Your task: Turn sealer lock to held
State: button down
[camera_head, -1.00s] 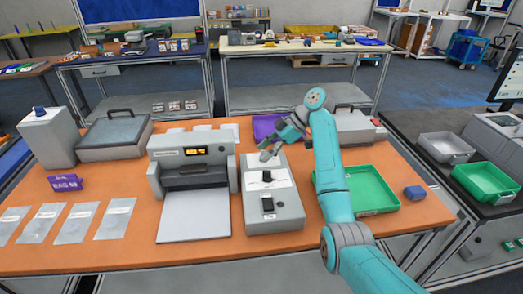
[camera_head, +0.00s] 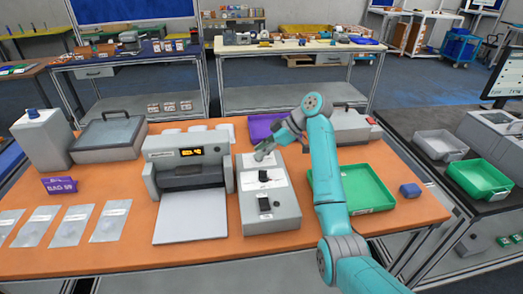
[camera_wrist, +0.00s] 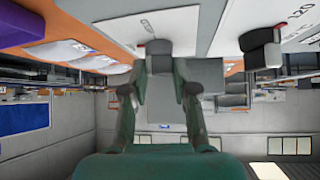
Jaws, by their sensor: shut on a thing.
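The grey control box (camera_head: 284,217) stands on the orange table right of the sealer (camera_head: 190,173), which has a lit orange display. Two dark knobs show on its top, a middle one (camera_head: 263,175) on a white label and a near one (camera_head: 264,203). My gripper (camera_head: 261,155) is down at the box's far end. In the wrist view my gripper (camera_wrist: 160,65) is shut on a dark knob (camera_wrist: 158,47) on a white plate. The fingers hide this knob in the head view. Another dark knob (camera_wrist: 262,48) stands apart to the right. The plate's lettering is unreadable.
A purple tray (camera_head: 259,124) lies behind the box. Flat bags (camera_head: 72,225) and a purple sign (camera_head: 60,186) are at the left.

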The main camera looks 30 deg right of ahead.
jog(key=m+t+h, duration=0.1)
jog(key=m, duration=0.1)
jog(key=m+t+h, duration=0.1)
jog(key=m, duration=0.1)
jog(key=shift+s+a+m+t+h, duration=0.15)
jog(key=shift+s+m+t+h, duration=0.05)
jog(key=shift+m+t+h, duration=0.1)
jog(key=m+t+h, duration=0.1)
jog(key=m+h, duration=0.1)
jog(key=m, duration=0.1)
jog(key=shift+a+m+h, duration=0.15)
jog(key=shift+m+h, duration=0.15)
jog(key=shift+m, duration=0.1)
jog(key=m+h, duration=0.2)
jog(key=m, duration=0.1)
jog(key=shift+a+t+h, duration=0.15)
jog(key=shift+t+h, duration=0.15)
jog(key=shift+t, duration=0.1)
jog(key=shift+m+h, duration=1.5)
jog(key=shift+m, duration=0.6)
jog(key=shift+g, duration=0.3)
jog(key=c, duration=0.9)
grip_release()
